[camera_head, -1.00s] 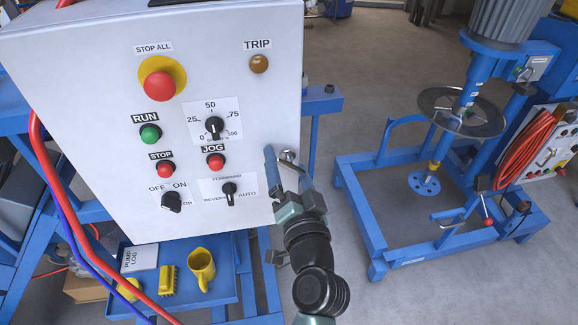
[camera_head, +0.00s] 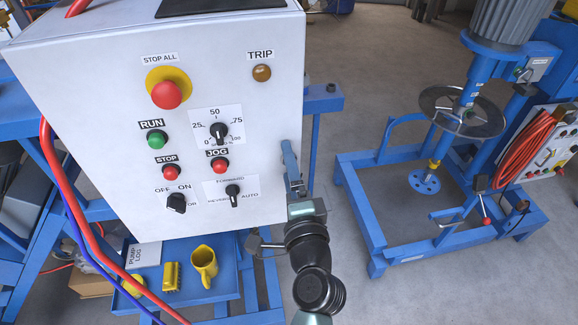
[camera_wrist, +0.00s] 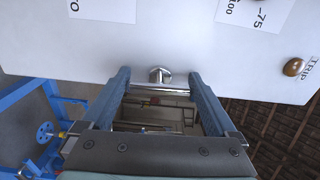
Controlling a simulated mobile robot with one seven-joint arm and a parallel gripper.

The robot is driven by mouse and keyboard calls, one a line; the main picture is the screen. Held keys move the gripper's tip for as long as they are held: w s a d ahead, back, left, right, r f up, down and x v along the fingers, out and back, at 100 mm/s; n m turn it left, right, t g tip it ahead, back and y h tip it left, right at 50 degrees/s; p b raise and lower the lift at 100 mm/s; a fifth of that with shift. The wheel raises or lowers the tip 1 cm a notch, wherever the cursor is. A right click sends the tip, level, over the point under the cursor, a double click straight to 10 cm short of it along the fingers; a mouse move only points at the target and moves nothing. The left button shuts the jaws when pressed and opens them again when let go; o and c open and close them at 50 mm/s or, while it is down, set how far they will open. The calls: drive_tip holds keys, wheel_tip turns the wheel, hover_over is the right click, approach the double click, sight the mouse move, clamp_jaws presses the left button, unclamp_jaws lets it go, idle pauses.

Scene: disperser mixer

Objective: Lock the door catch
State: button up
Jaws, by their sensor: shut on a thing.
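The door catch (camera_wrist: 159,75) is a small silver fitting with a round base and a short crossbar, on the white panel door (camera_head: 105,95) near its edge. In the head view my gripper (camera_head: 290,165) is at the door's lower right edge, with blue fingers against the panel, and it hides the catch. In the wrist view my gripper (camera_wrist: 160,88) has one finger at each end of the crossbar and is shut on it. Whether the catch is locked cannot be told.
The door carries a red stop button (camera_head: 166,95), a green button (camera_head: 156,139) and several knobs. A blue tray (camera_head: 222,293) with a yellow cup (camera_head: 204,265) sits below. A blue mixer stand (camera_head: 365,225) is to the right, with open floor between.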

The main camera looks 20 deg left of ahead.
drive_tip(key=shift+m, duration=0.3)
drive_tip(key=o, duration=1)
drive_tip(key=b+v, duration=0.5)
drive_tip(key=v, duration=0.8)
